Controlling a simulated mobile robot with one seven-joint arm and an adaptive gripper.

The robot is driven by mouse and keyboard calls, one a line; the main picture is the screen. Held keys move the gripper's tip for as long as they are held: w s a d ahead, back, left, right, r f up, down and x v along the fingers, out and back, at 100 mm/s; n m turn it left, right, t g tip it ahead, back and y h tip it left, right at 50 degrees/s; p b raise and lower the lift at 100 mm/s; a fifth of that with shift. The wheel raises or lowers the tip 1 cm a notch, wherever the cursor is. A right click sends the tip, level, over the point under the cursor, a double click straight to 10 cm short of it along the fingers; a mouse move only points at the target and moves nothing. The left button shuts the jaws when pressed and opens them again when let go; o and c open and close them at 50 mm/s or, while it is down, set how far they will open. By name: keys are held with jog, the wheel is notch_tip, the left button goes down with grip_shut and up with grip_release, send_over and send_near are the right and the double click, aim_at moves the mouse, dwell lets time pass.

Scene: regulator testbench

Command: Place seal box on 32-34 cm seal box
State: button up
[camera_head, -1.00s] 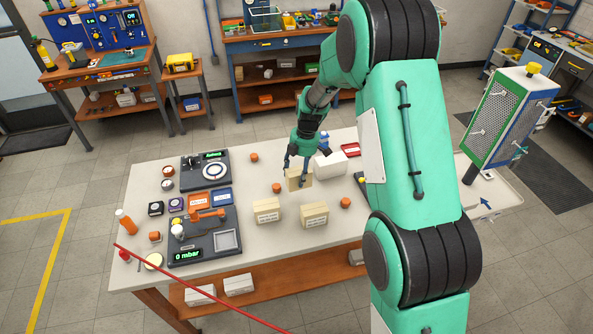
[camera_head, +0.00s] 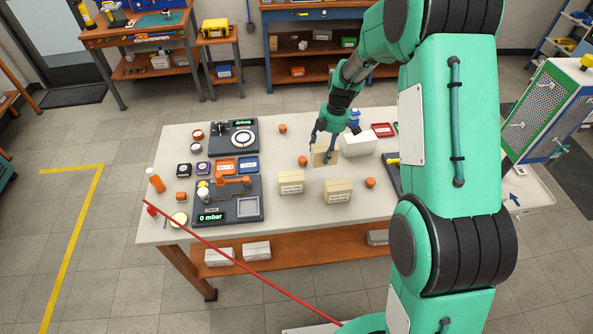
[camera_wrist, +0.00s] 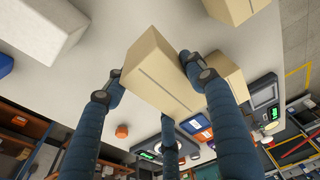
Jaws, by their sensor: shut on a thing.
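My gripper (camera_head: 325,150) is shut on a beige seal box (camera_head: 318,158), held near the back middle of the table; I cannot tell if the box is clear of the tabletop. In the wrist view the held box (camera_wrist: 158,72) is between the blue fingers (camera_wrist: 152,84). Two more beige seal boxes with white labels stand in front of it: a left one (camera_head: 291,185) and a right one (camera_head: 338,193). Their label text is too small to read, so I cannot tell which is 32-34 cm. Two beige boxes also show beyond the held one in the wrist view.
A white box (camera_head: 359,145) is just right of my gripper. Orange caps (camera_head: 302,161) (camera_head: 370,183) stand near the seal boxes. The test device reading 0 mbar (camera_head: 240,205) is at the left. The table's front strip (camera_head: 300,225) is clear.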

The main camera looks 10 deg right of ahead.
jog(key=s+a+r+p, duration=0.1)
jog(key=s+a+r, duration=0.1)
jog(key=s, duration=0.5)
jog(key=s+a+r+p, duration=0.1)
jog(key=s+a+r, duration=0.2)
jog(key=s, duration=0.5)
jog(key=s+a+r+p, duration=0.2)
jog(key=s+a, duration=0.3)
jog(key=s, duration=0.2)
jog(key=shift+s+r+m, duration=0.15)
jog(key=shift+s+m, duration=0.1)
jog(key=shift+m, duration=0.15)
send_near(288, 174)
jog(key=shift+a+f, duration=0.25)
jog(key=shift+a, duration=0.1)
jog(key=shift+f, duration=1.75)
jog(key=shift+f+b, duration=0.15)
jog(key=shift+b, duration=0.15)
